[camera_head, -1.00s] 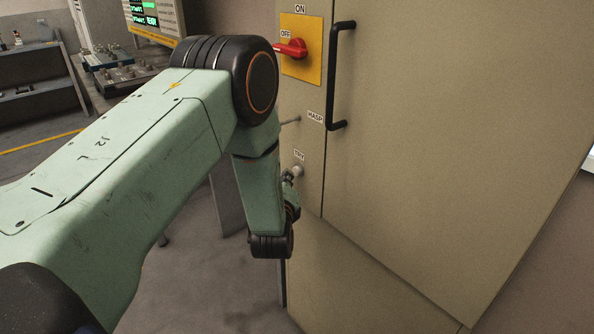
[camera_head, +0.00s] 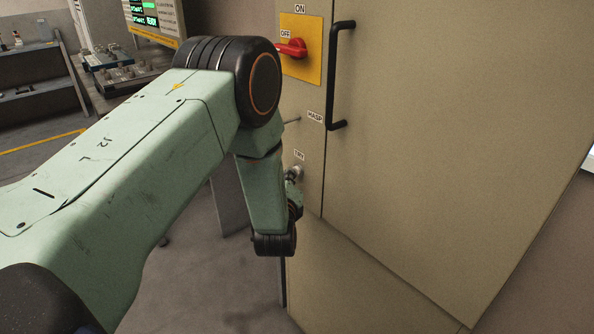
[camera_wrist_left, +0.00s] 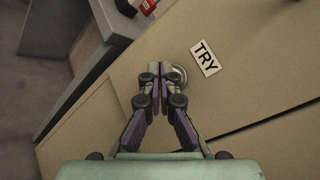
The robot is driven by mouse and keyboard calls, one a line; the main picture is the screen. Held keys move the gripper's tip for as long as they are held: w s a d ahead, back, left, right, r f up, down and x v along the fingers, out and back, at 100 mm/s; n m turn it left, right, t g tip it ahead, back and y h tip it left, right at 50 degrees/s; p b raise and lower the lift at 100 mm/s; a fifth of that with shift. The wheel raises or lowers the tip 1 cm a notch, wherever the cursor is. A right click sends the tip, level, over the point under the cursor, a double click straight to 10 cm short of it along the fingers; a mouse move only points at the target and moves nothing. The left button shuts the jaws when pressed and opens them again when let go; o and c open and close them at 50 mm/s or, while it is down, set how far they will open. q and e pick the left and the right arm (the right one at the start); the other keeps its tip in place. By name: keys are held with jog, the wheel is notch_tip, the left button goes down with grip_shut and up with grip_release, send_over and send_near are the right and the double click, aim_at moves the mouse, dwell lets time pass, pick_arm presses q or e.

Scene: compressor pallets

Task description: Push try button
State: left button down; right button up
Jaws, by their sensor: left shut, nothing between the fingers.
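The TRY label (camera_head: 299,155) is on the beige cabinet front, and the small round try button (camera_head: 297,170) sits just below it. In the left wrist view the TRY label (camera_wrist_left: 205,58) is right of my fingers and the round metallic rim of the button (camera_wrist_left: 181,74) shows partly behind the fingertips. My left gripper (camera_wrist_left: 162,72) is shut and empty, with its tips in front of the button's left part. I cannot tell whether they touch it. In the head view my left wrist hides most of the gripper. My right gripper is not in view.
The cabinet (camera_head: 430,130) fills the right side, with a black door handle (camera_head: 334,75) and a red switch (camera_head: 292,48) on a yellow plate. A thin rod (camera_head: 291,121) sticks out beside the HASP label. A display (camera_head: 155,18) and shelves (camera_head: 35,75) stand behind.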

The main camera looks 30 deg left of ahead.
pick_arm(q)
jog(key=shift+w+d, duration=0.1)
jog(key=shift+w, duration=0.1)
jog(key=shift+s, duration=0.15)
dwell(0.3)
jog(key=shift+s+a+p, duration=0.35)
jog(key=shift+s+p, duration=0.2)
jog(key=shift+s, duration=0.25)
jog(key=s+p, duration=0.1)
jog(key=s+a+p, duration=0.1)
jog(key=s, duration=0.1)
jog(key=s+a+p, duration=0.1)
jog(key=s, duration=0.1)
jog(key=shift+s+a, duration=0.15)
jog(key=shift+s, duration=0.1)
dwell(0.8)
